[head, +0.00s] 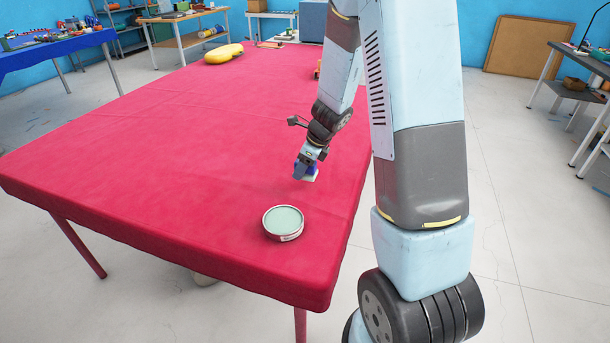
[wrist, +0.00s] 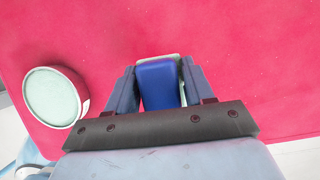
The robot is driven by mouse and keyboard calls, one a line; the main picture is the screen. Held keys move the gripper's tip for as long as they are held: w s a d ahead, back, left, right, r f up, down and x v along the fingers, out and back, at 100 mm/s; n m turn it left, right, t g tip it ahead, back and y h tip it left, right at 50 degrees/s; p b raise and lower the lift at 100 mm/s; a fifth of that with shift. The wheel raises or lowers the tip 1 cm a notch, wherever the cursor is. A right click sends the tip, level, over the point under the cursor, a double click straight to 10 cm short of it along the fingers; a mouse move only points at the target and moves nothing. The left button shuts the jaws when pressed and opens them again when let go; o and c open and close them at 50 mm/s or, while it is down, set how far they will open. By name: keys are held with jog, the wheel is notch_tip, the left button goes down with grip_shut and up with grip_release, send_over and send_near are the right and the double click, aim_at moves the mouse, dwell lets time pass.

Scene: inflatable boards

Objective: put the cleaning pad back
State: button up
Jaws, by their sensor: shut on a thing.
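My gripper (wrist: 158,92) is shut on the cleaning pad (wrist: 159,84), which has a blue body with a pale edge showing at its far side. In the head view the pad (head: 311,173) shows as a small blue and white piece below my gripper (head: 305,170), over the red-covered table. I cannot tell whether the pad touches the cloth. A round, shallow tin (head: 283,222) with a pale green inside stands near the table's front right corner, in front of my gripper and apart from it. The tin (wrist: 55,97) is at the left of the wrist view.
The red table (head: 180,150) is mostly bare around the tin. A yellow inflatable thing (head: 223,54) and small items lie at its far end. Other tables with tools stand at the left, back and right. Grey floor lies beyond the table's right edge.

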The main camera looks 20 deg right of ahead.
jog(key=shift+w+f, duration=0.4)
jog(key=shift+f, duration=1.5)
jog(key=o, duration=1)
jog(key=shift+s, duration=0.1)
